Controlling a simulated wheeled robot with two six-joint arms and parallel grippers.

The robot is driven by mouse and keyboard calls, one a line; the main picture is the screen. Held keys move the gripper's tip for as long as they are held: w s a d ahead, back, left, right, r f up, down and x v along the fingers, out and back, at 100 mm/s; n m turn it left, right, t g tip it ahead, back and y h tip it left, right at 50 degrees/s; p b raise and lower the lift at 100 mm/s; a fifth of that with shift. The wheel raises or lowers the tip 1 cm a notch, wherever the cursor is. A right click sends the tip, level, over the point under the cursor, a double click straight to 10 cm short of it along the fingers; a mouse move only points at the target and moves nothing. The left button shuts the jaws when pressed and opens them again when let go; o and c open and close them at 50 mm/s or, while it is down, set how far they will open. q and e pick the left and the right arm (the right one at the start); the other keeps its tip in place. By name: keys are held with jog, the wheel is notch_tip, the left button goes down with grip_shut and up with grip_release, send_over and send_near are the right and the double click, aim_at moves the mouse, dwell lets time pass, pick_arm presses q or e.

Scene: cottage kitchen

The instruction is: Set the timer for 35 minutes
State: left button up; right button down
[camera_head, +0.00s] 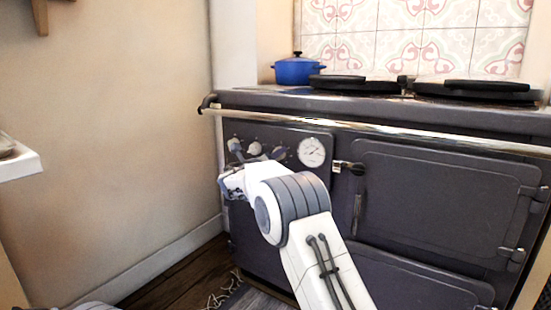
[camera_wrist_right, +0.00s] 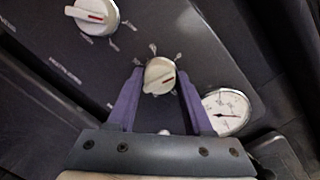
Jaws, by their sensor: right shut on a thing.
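The dark range cooker's control panel carries a round white knob (camera_head: 254,148) with a red mark, also seen in the right wrist view (camera_wrist_right: 160,75). Short pale marks ring it; its lettering is too small to read, so I cannot tell for sure that it is the timer. My right gripper (camera_head: 257,152) is at the panel, its two purple fingers (camera_wrist_right: 157,90) on either side of this knob and shut on it. The red mark points right and slightly up in the wrist view. My left gripper is not in view.
A second white knob (camera_wrist_right: 93,15) sits to the left, and a round white gauge (camera_head: 312,151) to the right. A metal rail (camera_head: 390,132) crosses above the panel. An oven door (camera_head: 430,200) is to the right. A blue pot (camera_head: 296,71) stands on top.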

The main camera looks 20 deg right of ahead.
jog(key=shift+w+a+f+m+g+h+b, duration=0.1)
jog(key=shift+m+g+h+b, duration=0.75)
jog(key=shift+m, duration=4.85)
jog(key=shift+s+d+f+m+g+y+b, duration=0.15)
jog(key=shift+m+b, duration=1.35)
jog(key=shift+m, duration=4.2)
jog(key=shift+w+a+f+m+g+h+b, duration=0.25)
jog(key=shift+m+g+b, duration=0.65)
jog(key=shift+m, duration=4.8)
jog(key=shift+s+d+r+t+b, duration=0.1)
jog(key=shift+r+t+b, duration=0.1)
jog(key=shift+t+b, duration=0.1)
jog(key=shift+c, duration=1.6)
grip_release()
jog(key=shift+r, duration=0.1)
